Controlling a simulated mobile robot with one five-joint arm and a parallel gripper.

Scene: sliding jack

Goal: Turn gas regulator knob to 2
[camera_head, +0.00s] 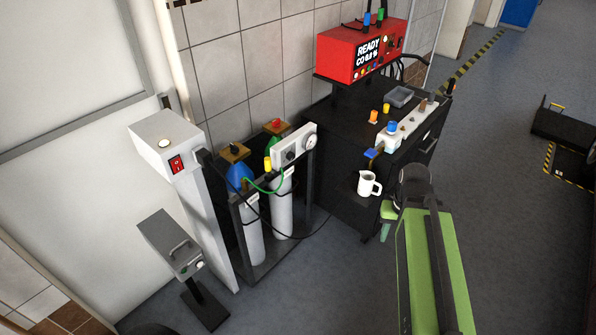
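A light grey regulator panel (282,151) sits on top of the gas cylinder rack. A small dark knob (291,156) is on its front face, left of a round white gauge (311,142). The knob's setting and any numbers are too small to read. My green arm reaches up from the lower right. My gripper (387,222) seems to be at its far end, right of the rack and apart from the panel, near the black cabinet's front. The fingers are mostly hidden by the arm and I cannot tell their opening.
The cylinder rack (236,214) holds grey cylinders, with a green hose and black cable in front. A white post box (166,143) with a red switch stands left. The black cabinet (343,112) bears a red gas analyser (358,50); a white jug (367,184) is by its front.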

